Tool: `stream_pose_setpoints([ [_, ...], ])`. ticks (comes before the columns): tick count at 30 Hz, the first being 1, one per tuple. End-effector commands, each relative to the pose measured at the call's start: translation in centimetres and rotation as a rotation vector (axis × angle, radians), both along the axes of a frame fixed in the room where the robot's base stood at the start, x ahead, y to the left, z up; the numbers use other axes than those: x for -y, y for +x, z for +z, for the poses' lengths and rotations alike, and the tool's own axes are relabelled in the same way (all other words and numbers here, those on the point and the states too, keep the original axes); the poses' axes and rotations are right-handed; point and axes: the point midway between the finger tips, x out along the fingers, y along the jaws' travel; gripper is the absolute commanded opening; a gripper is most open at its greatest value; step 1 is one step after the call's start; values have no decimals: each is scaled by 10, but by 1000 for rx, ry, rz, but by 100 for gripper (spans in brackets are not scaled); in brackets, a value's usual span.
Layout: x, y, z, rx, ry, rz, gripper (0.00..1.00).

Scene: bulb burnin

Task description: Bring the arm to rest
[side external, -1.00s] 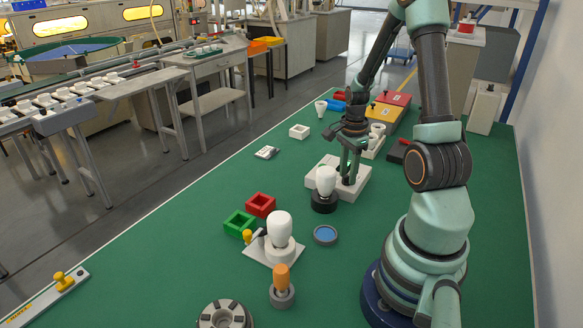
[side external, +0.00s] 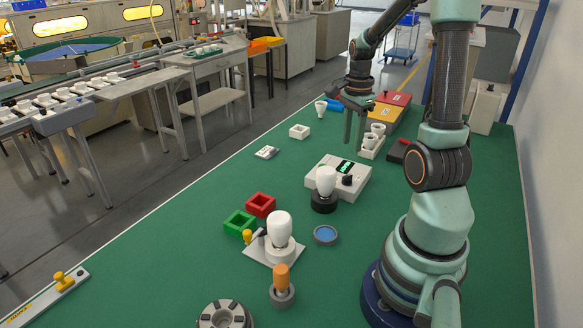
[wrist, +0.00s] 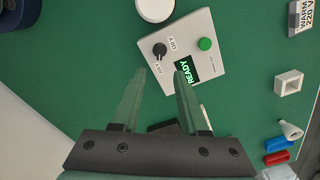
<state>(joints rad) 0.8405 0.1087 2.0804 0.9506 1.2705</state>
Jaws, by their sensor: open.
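My gripper (side external: 354,128) hangs above the green bench, behind the white control box, with its fingers pointing down. In the wrist view my gripper (wrist: 157,85) has its two fingers apart with nothing held between them. The control box (side external: 350,192) has a lit green display reading READY (wrist: 187,67), a black knob (wrist: 159,50) and a green button (wrist: 205,44).
Another white bulb (side external: 279,227) stands on a plate nearer the camera. Red (side external: 261,203) and green (side external: 238,222) square trays lie left of it. A white holder with bulbs (side external: 371,149) and yellow and red boxes (side external: 386,112) stand near my gripper. The left bench strip is mostly clear.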

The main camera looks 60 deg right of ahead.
Motion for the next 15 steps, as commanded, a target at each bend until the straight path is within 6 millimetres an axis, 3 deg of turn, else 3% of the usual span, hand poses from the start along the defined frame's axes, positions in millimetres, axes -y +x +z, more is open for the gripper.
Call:
stream_pose_setpoints([
  [6,0,0,16,1,-1,0,44],
  [15,0,0,17,0,0,0,44],
])
